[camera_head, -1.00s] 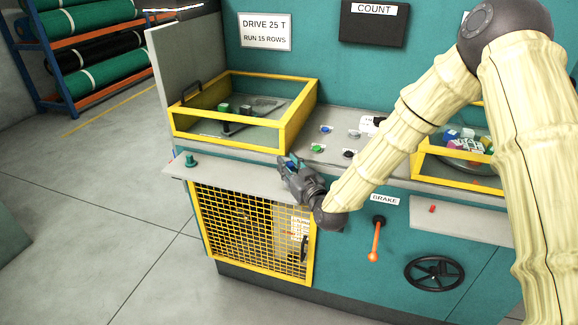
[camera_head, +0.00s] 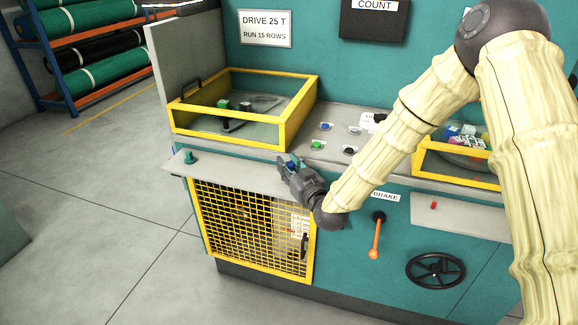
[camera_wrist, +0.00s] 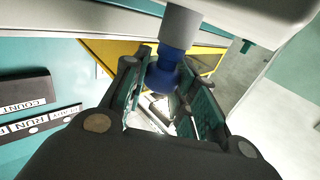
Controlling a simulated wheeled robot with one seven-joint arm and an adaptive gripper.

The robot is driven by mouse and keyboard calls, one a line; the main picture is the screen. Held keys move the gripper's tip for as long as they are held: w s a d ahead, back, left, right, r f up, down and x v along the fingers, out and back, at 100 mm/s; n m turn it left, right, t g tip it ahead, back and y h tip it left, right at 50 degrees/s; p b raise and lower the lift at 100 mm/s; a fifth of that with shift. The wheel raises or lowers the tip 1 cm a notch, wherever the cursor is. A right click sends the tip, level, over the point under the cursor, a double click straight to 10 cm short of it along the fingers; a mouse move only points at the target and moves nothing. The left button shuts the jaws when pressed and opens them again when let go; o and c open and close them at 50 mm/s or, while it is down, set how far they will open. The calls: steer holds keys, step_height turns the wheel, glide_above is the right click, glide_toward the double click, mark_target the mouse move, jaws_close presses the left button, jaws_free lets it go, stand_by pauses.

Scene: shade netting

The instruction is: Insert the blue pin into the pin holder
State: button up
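My gripper (camera_head: 290,166) is at the right end of the grey ledge, above the yellow mesh door. The blue pin (camera_wrist: 166,70) is between its fingers in the wrist view, its blue part next to a pale cylinder (camera_wrist: 180,24) at the ledge. A bit of blue also shows at the fingertips in the head view. The frames do not show clearly whether the fingers press on it. A teal peg (camera_head: 190,157) stands upright on the ledge's left end and shows in the wrist view too (camera_wrist: 247,46). I cannot make out the pin holder for certain.
A yellow-framed bin (camera_head: 240,108) stands behind the ledge. Coloured buttons (camera_head: 326,127) lie right of it. An orange brake lever (camera_head: 376,238) and a black handwheel (camera_head: 435,271) are on the front. A second yellow-framed bin (camera_head: 458,172) is partly behind my arm. The floor at left is clear.

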steer(key=o, duration=0.5)
steer(key=shift+f, duration=0.1)
steer(key=v, duration=1.2)
